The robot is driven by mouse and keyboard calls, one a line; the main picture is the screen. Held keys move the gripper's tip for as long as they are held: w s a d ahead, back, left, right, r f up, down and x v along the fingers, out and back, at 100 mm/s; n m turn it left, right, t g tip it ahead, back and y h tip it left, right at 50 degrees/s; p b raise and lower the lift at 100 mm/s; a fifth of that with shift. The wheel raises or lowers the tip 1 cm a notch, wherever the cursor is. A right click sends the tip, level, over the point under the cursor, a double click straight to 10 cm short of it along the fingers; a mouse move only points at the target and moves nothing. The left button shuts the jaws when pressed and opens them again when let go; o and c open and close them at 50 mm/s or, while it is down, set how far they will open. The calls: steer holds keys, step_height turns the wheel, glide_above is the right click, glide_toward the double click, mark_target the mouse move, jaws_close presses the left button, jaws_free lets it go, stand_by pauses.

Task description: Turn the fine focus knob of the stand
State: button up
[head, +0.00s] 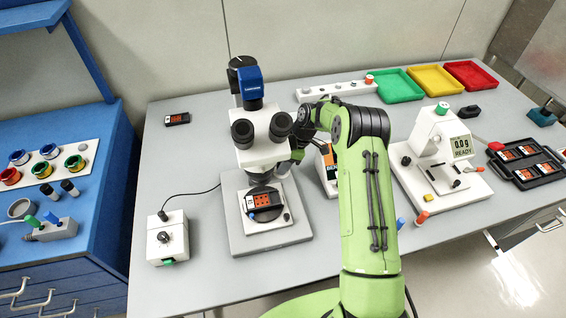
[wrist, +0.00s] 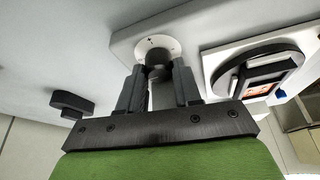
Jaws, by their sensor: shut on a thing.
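The white microscope (head: 259,150) with black eyepieces and a blue camera stands on its grey base plate (head: 237,228) in the head view. My gripper (wrist: 159,70) is shut on a small dark round knob (wrist: 157,52), one finger on each side of it. The knob sits on a pale disc with small marks (wrist: 172,43), on the stand's light-coloured side. I take this to be the fine focus knob. In the head view my gripper is at the right side of the microscope, mostly behind my arm, and the knob is hidden there.
A larger black knob (wrist: 72,103) sticks out left of my fingers in the wrist view. The stage with an orange-and-black part (head: 262,199) is under the microscope. A control box (head: 167,238) stands left, a white READY instrument (head: 437,150) right.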

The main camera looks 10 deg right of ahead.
steer(key=shift+m, duration=0.4)
steer(key=m+t+b, duration=0.2)
steer(key=m+b, duration=0.1)
steer(key=m, duration=0.1)
steer(key=shift+s+h+b, duration=0.1)
steer(key=shift+h+b, duration=0.2)
steer(key=shift+h, duration=0.1)
steer(key=shift+a+m+t+h+b, duration=0.1)
steer(key=shift+m+t+h+b, duration=0.35)
steer(key=shift+m, duration=0.7)
steer(key=shift+m+t+h+b, duration=0.15)
steer(key=shift+m+b, duration=0.45)
steer(key=shift+m, duration=0.55)
steer(key=o, duration=1)
steer(key=shift+s, duration=0.1)
steer(key=shift+o, duration=0.2)
steer(key=p+v, duration=0.2)
steer(key=v, duration=1.4)
steer(key=shift+p, duration=0.3)
